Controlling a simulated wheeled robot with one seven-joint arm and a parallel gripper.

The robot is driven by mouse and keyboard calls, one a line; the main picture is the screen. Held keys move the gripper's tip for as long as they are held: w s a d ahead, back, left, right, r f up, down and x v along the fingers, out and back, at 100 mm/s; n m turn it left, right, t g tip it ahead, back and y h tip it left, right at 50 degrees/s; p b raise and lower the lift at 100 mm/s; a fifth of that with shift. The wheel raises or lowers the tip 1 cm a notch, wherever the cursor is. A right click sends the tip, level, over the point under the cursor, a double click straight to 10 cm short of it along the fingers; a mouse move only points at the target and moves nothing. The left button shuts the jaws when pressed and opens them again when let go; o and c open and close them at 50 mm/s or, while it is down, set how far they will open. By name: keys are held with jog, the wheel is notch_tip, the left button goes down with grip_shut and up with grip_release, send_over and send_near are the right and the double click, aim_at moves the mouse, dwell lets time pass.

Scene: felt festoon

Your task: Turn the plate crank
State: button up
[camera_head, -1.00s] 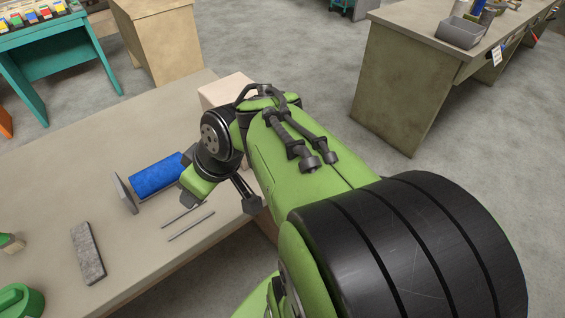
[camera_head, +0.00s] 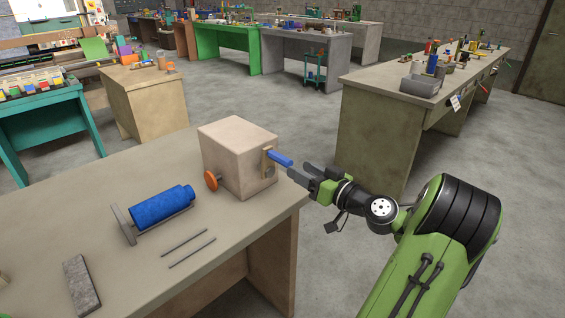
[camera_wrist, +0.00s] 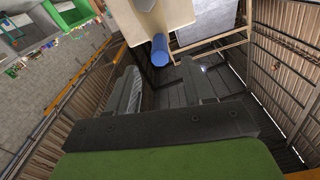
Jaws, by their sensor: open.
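A beige box (camera_head: 232,160) stands on the workbench near its right corner. On its right face is a crank with a light wooden plate arm (camera_head: 265,162) and a blue handle (camera_head: 280,158) that sticks out to the right. My gripper (camera_head: 299,174) is just right of the handle, pointing at its end. In the wrist view the blue handle (camera_wrist: 160,48) lies ahead, roughly midway between the two spread fingers (camera_wrist: 163,82). My gripper is open and empty. It appears not to touch the handle.
An orange knob (camera_head: 211,180) sits on the box's left face. A blue roller (camera_head: 160,206), thin grey rods (camera_head: 188,242) and a grey bar (camera_head: 81,284) lie on the workbench (camera_head: 60,215). Open floor separates it from another bench (camera_head: 385,82) at the right.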

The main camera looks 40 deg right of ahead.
aim_at(281, 159)
jog(key=w, duration=0.8)
jog(key=shift+w+a, duration=0.1)
jog(key=shift+w, duration=0.05)
grip_shut()
